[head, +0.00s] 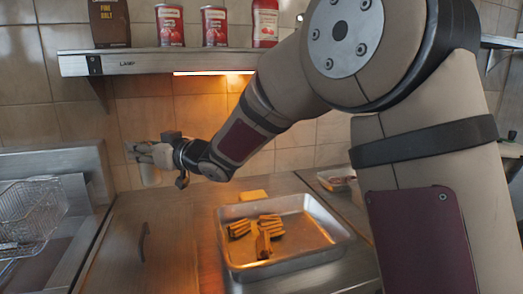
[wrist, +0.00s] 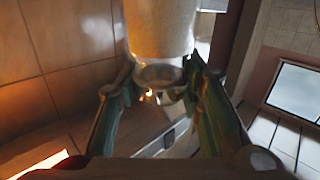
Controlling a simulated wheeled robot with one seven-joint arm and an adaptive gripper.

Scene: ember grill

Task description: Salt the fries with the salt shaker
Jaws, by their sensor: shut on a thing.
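My gripper (head: 142,151) is at the left of the head view, in front of the tiled wall and left of the tray. It is shut on a pale cylindrical salt shaker (head: 150,174), which shows below the fingers. In the wrist view the shaker (wrist: 160,28) is between the two greenish fingers, with a shiny round end toward the camera. I cannot tell which end that is. The fries (head: 265,240) lie in small yellow-brown clusters in a metal tray (head: 332,238), apart from my gripper.
A fryer basket (head: 32,212) sits at the left. A shelf (head: 150,62) with a lit lamp runs above, holding a brown bag (head: 109,24), two red cans and a red bottle (head: 265,24). A yellow item (head: 253,196) lies behind the tray. Steel counter left of the tray is mostly clear.

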